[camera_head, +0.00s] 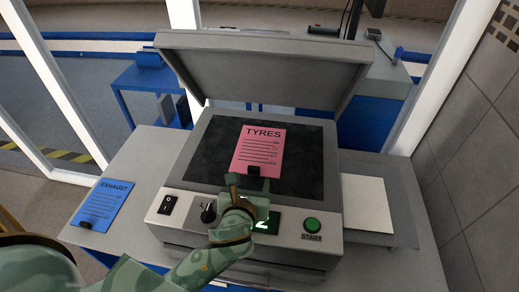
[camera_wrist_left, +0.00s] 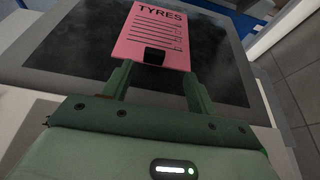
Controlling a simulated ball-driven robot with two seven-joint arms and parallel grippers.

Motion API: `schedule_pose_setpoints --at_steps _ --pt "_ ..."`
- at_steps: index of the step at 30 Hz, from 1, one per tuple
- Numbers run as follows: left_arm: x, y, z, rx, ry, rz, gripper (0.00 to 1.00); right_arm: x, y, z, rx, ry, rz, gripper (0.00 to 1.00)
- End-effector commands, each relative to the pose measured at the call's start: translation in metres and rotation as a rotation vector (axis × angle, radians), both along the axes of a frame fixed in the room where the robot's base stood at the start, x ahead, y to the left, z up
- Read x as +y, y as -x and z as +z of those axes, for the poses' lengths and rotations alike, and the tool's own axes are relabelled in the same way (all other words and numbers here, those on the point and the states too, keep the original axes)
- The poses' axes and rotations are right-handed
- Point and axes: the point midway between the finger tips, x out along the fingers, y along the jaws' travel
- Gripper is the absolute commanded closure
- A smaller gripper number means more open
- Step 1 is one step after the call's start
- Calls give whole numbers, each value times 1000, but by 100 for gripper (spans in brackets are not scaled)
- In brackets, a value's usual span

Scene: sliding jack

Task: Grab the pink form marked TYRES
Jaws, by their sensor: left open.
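The pink form marked TYRES (camera_head: 260,147) lies on the dark glass of a grey copier, with a black clip or tab at its lower edge. It also shows in the left wrist view (camera_wrist_left: 152,34), where the black tab (camera_wrist_left: 154,56) sits ahead of the fingers. My left gripper (camera_head: 246,188) is at the near edge of the glass, just below the form. Its two green fingers (camera_wrist_left: 157,78) are open, one on each side of the form's lower end, with the tab between their lines. I cannot tell whether they touch the paper. My right gripper is out of view.
The copier's lid (camera_head: 262,72) stands raised behind the glass. A blue EXHAUST form (camera_head: 101,205) lies on the grey table at the left. The front panel holds a black switch, a knob and a green START button (camera_head: 312,224). A pale tray (camera_head: 367,204) is at the right.

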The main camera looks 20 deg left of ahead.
Motion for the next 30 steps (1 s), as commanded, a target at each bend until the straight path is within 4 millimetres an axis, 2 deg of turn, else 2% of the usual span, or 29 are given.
schedule_pose_setpoints --at_steps 3,9,17,25,26,30 --pt "5 -17 -7 -1 -1 1 42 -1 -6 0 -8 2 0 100" --pt "11 -31 -15 0 1 1 42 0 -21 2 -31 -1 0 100" --pt "25 -63 -33 -1 2 1 42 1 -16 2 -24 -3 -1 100" --pt "26 -67 -36 0 2 0 42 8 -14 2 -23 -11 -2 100" --pt "26 -67 -36 0 2 0 47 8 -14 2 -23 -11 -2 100" --pt "25 -67 -36 1 2 -1 86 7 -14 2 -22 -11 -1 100"
